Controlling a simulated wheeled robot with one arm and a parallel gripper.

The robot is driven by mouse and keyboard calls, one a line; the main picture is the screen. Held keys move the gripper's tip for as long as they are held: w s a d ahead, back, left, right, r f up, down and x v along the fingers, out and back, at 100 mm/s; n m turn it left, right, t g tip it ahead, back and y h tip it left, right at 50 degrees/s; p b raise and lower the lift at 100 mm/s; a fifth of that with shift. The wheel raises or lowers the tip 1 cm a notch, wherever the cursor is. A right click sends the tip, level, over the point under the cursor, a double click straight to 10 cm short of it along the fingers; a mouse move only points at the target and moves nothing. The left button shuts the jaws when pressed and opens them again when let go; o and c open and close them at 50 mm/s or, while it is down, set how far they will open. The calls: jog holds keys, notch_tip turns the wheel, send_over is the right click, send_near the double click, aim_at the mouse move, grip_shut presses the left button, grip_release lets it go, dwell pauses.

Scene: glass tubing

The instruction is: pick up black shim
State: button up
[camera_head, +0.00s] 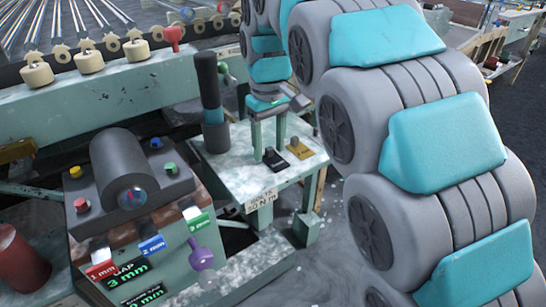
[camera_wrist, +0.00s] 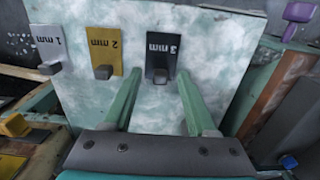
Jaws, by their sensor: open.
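The black shim is a small flat plate marked 3 mm with a grey knob; it lies on the mottled pale green bench top in the head view (camera_head: 280,163) and at upper centre in the wrist view (camera_wrist: 161,57). My gripper (camera_head: 269,153) is pointed down at it, with green fingers. In the wrist view my gripper (camera_wrist: 159,74) is open, one finger on each side of the shim's knob. Nothing is held. I cannot tell whether the fingertips touch the bench top.
A yellow shim (camera_wrist: 104,48) marked 2 mm and a white shim (camera_wrist: 48,44) marked 1 mm lie beside the black one. A tall dark cylinder (camera_head: 211,95) stands at the bench's left. A control box (camera_head: 130,180) with coloured buttons is at lower left. A conveyor runs behind.

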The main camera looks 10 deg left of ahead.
grip_shut()
dwell(0.4)
